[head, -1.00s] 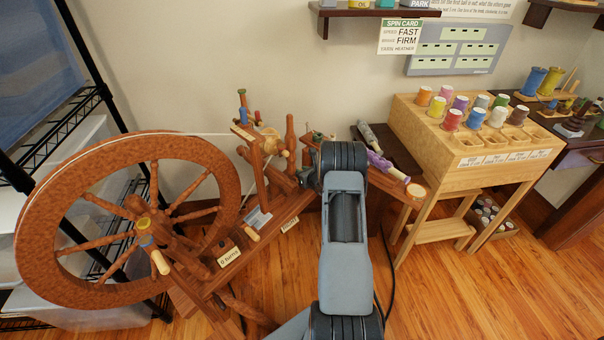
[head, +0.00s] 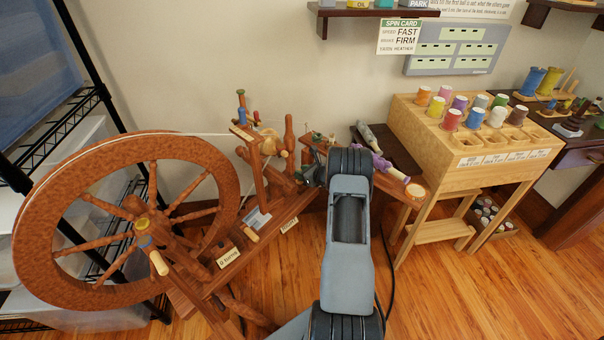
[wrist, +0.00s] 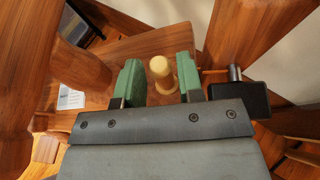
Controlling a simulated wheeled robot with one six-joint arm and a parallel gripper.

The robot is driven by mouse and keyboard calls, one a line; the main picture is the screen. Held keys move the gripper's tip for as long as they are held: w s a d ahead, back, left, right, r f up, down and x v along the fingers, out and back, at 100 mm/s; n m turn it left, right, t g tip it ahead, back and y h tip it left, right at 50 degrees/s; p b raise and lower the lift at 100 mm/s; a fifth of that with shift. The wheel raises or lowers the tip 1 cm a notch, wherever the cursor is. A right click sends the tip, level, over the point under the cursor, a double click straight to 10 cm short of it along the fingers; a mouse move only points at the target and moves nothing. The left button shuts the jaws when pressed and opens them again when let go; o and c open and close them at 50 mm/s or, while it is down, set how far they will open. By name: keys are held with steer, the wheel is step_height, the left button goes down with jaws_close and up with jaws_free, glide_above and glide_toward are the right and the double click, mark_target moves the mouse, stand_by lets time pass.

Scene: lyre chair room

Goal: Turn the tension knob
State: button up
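A pale turned wooden knob (wrist: 160,68), which looks like the tension knob, stands between the green fingers of my gripper (wrist: 159,80) in the wrist view. The fingers are open, with a visible gap on each side of the knob. In the head view, my arm hides the knob and most of the gripper, close to the right end of the spinning wheel's frame. The spinning wheel (head: 230,185) is reddish-brown wood with a large spoked wheel at left.
A slanted wooden rack (head: 430,135) of coloured thread spools stands at right. A dark wire shelf (head: 95,95) is at left. Wooden posts of the spinning wheel (wrist: 75,65) crowd the gripper at left. A dark block (wrist: 240,100) is close at right. Open floor lies at front right.

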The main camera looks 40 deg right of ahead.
steer(key=shift+o, duration=1.1)
steer(key=p+v, duration=0.3)
steer(key=v, duration=1.1)
steer(key=w+a+f+m+t+b, duration=0.1)
steer(key=a+f+m+t+b, duration=0.15)
steer(key=a+f+b, duration=0.45)
steer(key=w+d+h+b, duration=0.1)
steer(key=w+h, duration=0.1)
steer(key=w, duration=0.1)
steer(key=w+d+m+t+h+b, duration=0.1)
steer(key=w+h+b, duration=0.1)
steer(key=w, duration=0.2)
steer(key=w+d+m+t+h+b, duration=0.1)
steer(key=w+h, duration=0.1)
steer(key=w, duration=0.2)
steer(key=shift+w+d+r+b, duration=0.1)
steer(key=shift+d+r+b, duration=0.1)
steer(key=shift+r+b, duration=0.2)
